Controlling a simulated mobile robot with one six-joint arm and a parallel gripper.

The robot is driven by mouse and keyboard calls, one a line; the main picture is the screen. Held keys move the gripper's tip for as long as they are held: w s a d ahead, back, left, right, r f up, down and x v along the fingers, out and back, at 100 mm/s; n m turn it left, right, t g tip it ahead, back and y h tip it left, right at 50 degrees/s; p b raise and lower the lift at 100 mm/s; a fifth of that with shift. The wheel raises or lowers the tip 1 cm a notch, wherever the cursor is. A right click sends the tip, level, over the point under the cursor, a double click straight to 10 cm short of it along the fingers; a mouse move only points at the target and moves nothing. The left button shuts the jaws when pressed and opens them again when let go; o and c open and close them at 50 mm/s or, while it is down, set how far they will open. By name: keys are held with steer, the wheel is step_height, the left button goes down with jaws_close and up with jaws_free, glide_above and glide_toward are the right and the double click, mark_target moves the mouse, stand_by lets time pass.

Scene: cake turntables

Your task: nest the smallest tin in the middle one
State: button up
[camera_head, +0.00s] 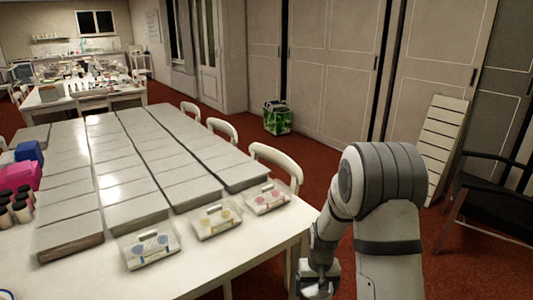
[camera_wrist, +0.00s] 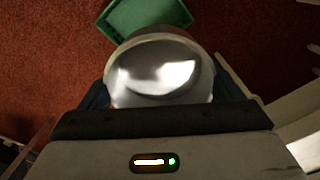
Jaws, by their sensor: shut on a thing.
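A shiny round metal tin (camera_wrist: 155,75) fills the upper middle of the wrist view, its open mouth facing the camera. My gripper (camera_wrist: 160,90) is shut on it, with a dark finger at each side. I cannot tell from this view which size of tin it is. In the head view my gripper (camera_head: 318,282) is low, beside the table's right front corner and partly cut off by the lower edge; the tin cannot be made out there. No other tin is clearly seen in either view.
A white table (camera_head: 240,255) holds rows of grey flat panels and three clear boxes along its right end. White chairs (camera_head: 275,160) line its far side. In the wrist view a green tray-like thing (camera_wrist: 150,14) lies beyond the tin, over red carpet. Open carpet lies right of the table.

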mark_target(317, 297)
steer(key=shift+s+r+p, duration=0.2)
steer(key=shift+r+p, duration=0.7)
steer(key=shift+p, duration=0.05)
steer(key=shift+s+r+p, duration=0.15)
steer(key=shift+r+p, duration=0.7)
steer(key=shift+p, duration=0.05)
steer(key=shift+d, duration=0.2)
